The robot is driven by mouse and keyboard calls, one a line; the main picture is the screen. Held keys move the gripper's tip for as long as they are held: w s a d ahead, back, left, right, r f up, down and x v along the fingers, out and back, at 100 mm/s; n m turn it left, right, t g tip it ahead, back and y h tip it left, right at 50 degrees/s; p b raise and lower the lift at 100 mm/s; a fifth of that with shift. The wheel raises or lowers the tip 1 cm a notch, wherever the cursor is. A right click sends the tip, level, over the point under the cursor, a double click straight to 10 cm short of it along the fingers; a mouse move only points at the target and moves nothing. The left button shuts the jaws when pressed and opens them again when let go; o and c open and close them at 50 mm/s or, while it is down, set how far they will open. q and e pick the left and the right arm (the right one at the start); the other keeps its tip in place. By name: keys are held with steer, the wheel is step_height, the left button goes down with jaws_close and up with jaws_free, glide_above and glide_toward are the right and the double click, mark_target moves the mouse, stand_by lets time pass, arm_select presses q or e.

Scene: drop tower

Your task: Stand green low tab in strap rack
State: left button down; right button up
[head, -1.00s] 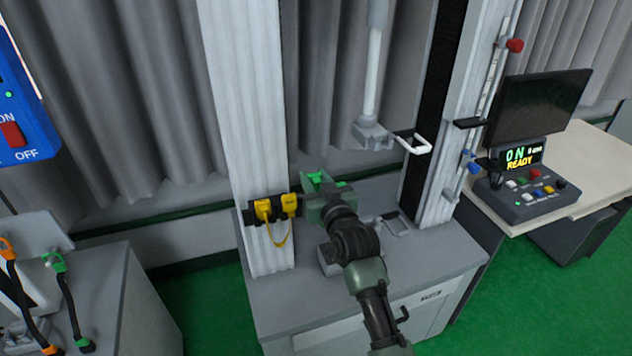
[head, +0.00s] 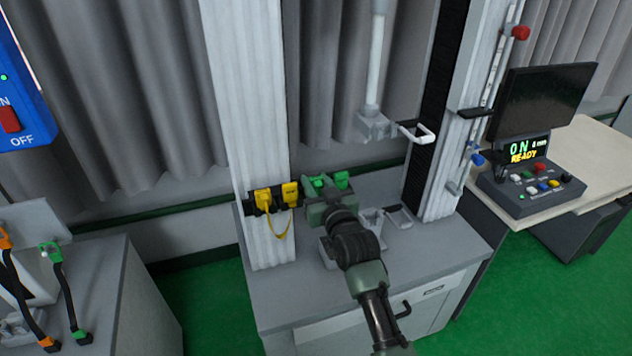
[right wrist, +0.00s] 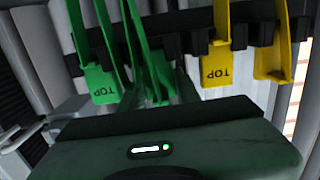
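The strap rack (head: 304,195) is a black bar on the left column. Two green tabs, a left one (head: 318,183) and a right one (head: 341,180), stand upright along its right part. I cannot tell which is the low tab. My right gripper (head: 325,194) is directly in front of the left green tab. In the right wrist view, one green tab (right wrist: 100,84) marked TOP hangs left of my fingers (right wrist: 160,90), and a narrow green piece (right wrist: 152,62) runs down between them. Whether the fingers press on it is unclear. My left gripper is out of view.
Two yellow tabs (head: 290,194) with a hanging strap sit left of the green ones, close to my gripper. Grey fixtures (head: 371,219) stand on the base top.

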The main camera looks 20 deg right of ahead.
steer(key=o, duration=0.5)
steer(key=s+b, duration=0.1)
steer(key=s, duration=0.6)
steer(key=shift+s+d+r, duration=0.15)
steer(key=shift+s+r, duration=0.05)
steer(key=shift+s, duration=0.2)
